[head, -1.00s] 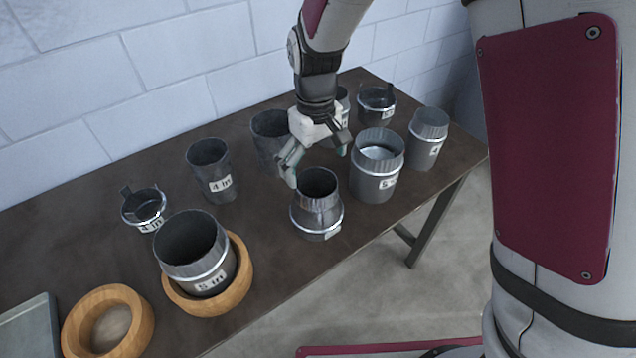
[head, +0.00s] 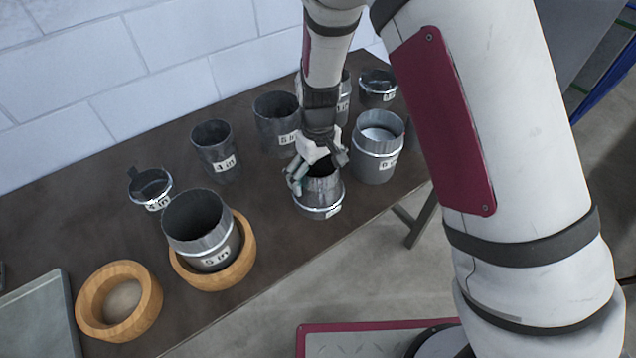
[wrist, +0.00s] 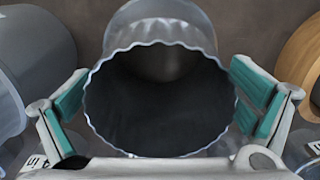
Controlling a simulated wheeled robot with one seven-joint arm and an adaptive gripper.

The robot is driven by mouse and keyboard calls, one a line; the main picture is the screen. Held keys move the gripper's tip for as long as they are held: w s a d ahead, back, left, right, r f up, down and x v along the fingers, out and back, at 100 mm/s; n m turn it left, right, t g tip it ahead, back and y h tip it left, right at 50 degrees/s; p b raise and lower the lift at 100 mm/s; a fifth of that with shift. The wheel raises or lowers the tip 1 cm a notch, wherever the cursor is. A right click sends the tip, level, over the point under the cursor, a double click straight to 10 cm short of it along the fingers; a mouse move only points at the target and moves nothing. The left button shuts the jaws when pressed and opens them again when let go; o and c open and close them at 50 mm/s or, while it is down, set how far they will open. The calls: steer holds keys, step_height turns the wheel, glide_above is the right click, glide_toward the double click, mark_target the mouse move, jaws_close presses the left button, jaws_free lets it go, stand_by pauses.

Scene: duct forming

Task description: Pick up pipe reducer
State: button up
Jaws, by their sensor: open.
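The pipe reducer (head: 318,198) is a grey metal piece with a narrower crimped top and a wider lower band with a label. It stands upright near the front edge of the table. In the wrist view, the open crimped mouth of the reducer (wrist: 160,57) fills the middle. My gripper (head: 322,180) is open at its top, pointing down. In the wrist view my gripper (wrist: 160,105) has its teal pads on either side of the mouth. The right pad looks very close to the rim; whether it touches I cannot tell. The gripper partly hides the rim in the head view.
Close on the right stands a larger fitting (head: 377,160). Behind are a 5 in pipe (head: 275,125) and a 4 in pipe (head: 214,160). On the left, a 5 in fitting (head: 200,225) sits in a wooden ring (head: 240,270), beside an empty ring (head: 90,305). Bare table (head: 262,205) lies left of the reducer.

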steer(key=shift+c, duration=0.6)
steer(key=c, duration=1.1)
steer(key=shift+r, duration=0.15)
